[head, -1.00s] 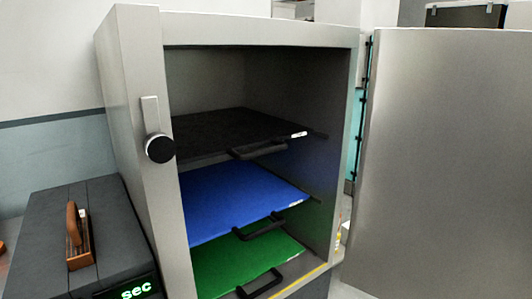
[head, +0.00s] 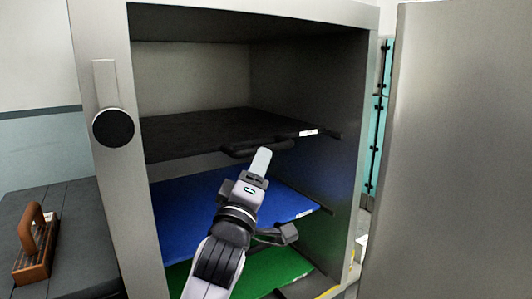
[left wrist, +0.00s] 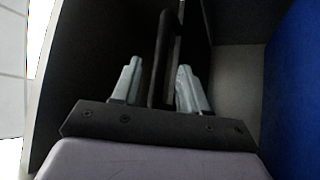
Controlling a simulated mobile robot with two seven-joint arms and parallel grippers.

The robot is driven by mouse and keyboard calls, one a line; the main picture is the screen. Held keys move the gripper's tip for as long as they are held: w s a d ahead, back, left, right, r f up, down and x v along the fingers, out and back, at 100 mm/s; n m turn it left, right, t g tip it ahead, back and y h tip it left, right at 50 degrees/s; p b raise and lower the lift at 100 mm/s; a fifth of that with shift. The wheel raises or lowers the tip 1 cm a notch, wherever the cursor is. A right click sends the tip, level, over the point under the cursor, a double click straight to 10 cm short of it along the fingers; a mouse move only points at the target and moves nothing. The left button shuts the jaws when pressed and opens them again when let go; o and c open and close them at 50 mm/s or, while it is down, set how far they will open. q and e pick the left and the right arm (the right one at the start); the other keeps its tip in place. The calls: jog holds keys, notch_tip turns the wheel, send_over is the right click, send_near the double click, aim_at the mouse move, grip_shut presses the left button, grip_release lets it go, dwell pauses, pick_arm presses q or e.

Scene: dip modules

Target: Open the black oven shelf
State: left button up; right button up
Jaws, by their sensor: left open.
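The black shelf (head: 215,130) is the top one of three in the grey oven (head: 98,40), and its black handle (head: 240,151) is at its front edge. My left gripper (head: 262,160) is in front of that handle, toward its right end, in the head view. In the left wrist view the open fingers (left wrist: 158,66) stand one on each side of the handle (left wrist: 166,50), with gaps visible. Part of the handle is hidden behind the fingers in the head view. My right gripper is not in view.
The blue shelf (head: 180,215) and the green shelf (head: 265,275) lie below, partly hidden by my left arm. The oven door (head: 460,150) stands wide open at the right. A dark box (head: 80,250) with a brown-handled block (head: 36,250) is at the left.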

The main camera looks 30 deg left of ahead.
pick_arm(q)
jog(key=p+x, duration=0.1)
jog(key=x, duration=0.4)
jog(key=shift+w+a+r, duration=0.1)
jog(key=shift+w+a, duration=0.05)
jog(key=shift+w, duration=0.2)
grip_shut()
